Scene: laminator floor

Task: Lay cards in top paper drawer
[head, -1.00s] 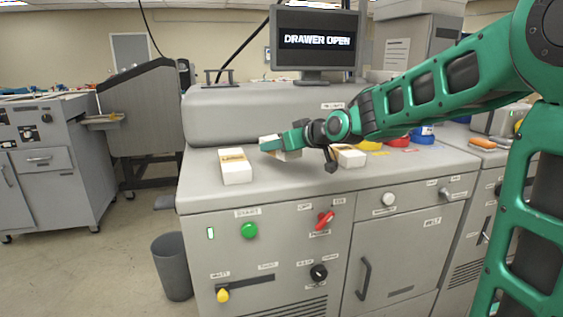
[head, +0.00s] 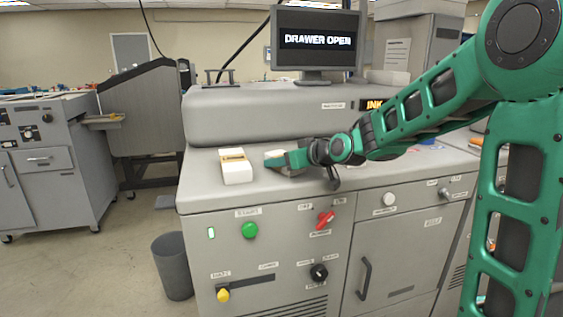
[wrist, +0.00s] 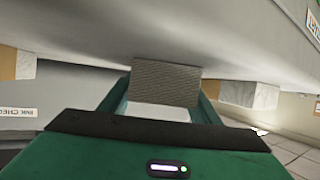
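White stacks, likely the cards, are on the machine's grey top. One stack (head: 236,168) with a yellow-brown label lies at the left in the head view. My gripper (head: 277,160) is to its right, low over the top, with a second stack between its fingers. In the wrist view this middle stack (wrist: 166,84) is a grey, shaded block flanked closely by both green fingers. My gripper looks shut on it. More blocks show to its left (wrist: 14,63) and right (wrist: 249,94) in the wrist view. An open paper drawer is not clearly visible in either view.
The monitor (head: 316,41) behind reads "DRAWER OPEN". A raised grey housing (head: 235,116) backs the counter. The front panel has a green button (head: 249,230), a red switch (head: 325,219) and a door handle (head: 364,279). A bin (head: 172,267) stands on the floor at left.

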